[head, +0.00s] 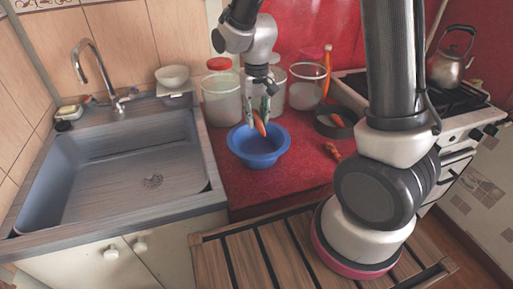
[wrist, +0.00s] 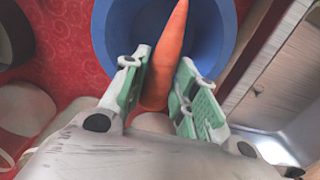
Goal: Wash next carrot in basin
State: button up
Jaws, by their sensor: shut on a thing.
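My gripper (head: 261,108) is shut on an orange carrot (head: 260,127) above the blue basin (head: 244,157) on the red counter. The carrot hangs tip down over the basin's opening. In the wrist view the carrot (wrist: 170,50) lies between the green finger pads of my gripper (wrist: 160,88), with its tip over the basin (wrist: 107,40). I cannot tell whether the tip touches the basin's inside. Another carrot (head: 332,121) lies in a dark round pan (head: 347,131). An orange piece (head: 333,151) lies on the counter in front of the pan.
A steel sink (head: 150,178) with a tap (head: 90,62) is at the left. Jars (head: 222,100) stand behind the basin, and a clear container (head: 305,90) with an upright orange thing (head: 327,58) is to the right. A stove (head: 465,118) with a kettle (head: 452,66) is at the right.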

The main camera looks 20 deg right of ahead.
aim_at(257, 116)
dwell(0.4)
jog(key=shift+r, duration=2)
